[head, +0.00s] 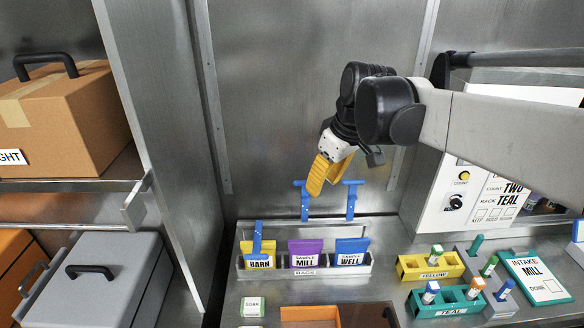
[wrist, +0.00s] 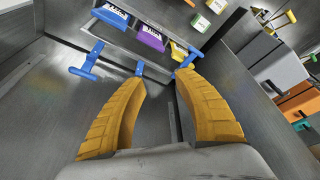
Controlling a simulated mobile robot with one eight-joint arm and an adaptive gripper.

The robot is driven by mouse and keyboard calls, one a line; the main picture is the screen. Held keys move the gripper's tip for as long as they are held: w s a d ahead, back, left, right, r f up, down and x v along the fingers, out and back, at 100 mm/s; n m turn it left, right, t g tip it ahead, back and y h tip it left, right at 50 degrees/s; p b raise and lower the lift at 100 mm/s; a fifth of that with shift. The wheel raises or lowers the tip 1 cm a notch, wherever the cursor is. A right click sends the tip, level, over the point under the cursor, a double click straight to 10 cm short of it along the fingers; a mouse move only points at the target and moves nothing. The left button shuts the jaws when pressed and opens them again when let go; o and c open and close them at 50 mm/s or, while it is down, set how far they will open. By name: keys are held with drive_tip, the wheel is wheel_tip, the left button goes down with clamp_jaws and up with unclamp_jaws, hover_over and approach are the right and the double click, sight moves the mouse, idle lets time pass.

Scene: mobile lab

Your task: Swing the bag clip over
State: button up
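A rack (head: 305,272) holds three labelled bags: yellow BARN (head: 260,262), purple MILL (head: 306,246) and blue WELL (head: 352,246). The blue BARN clip (head: 258,238) lies over the front of its bag. The blue MILL clip (head: 304,205) and blue WELL clip (head: 350,205) stand upright behind theirs. My gripper (head: 324,183) is above the rack, near the tops of the upright clips. In the wrist view the yellow fingers (wrist: 162,77) are spread and hold nothing; the MILL clip (wrist: 139,70) shows by the left fingertip and the BARN clip (wrist: 187,57) beyond the right one.
A panel box (head: 470,195) stands at the right. Yellow (head: 430,272) and teal (head: 445,308) racks with vials and an intake card (head: 538,278) sit front right. A shelf post (head: 150,150) bounds the left. The back wall is close behind the clips.

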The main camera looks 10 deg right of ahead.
drive_tip(key=w+d+n+g+y+p, duration=0.1)
drive_tip(key=w+d+n+g+p, duration=0.2)
drive_tip(key=w, duration=0.8)
drive_tip(key=n+g+y+p, duration=0.1)
drive_tip(key=n+y+p, duration=0.15)
drive_tip(key=n, duration=0.35)
approach(305, 185)
drive_tip(key=x, duration=1)
drive_tip(key=shift+w+d+f, duration=0.15)
drive_tip(key=shift+w+f, duration=0.2)
drive_tip(key=shift+f, duration=0.15)
clamp_jaws()
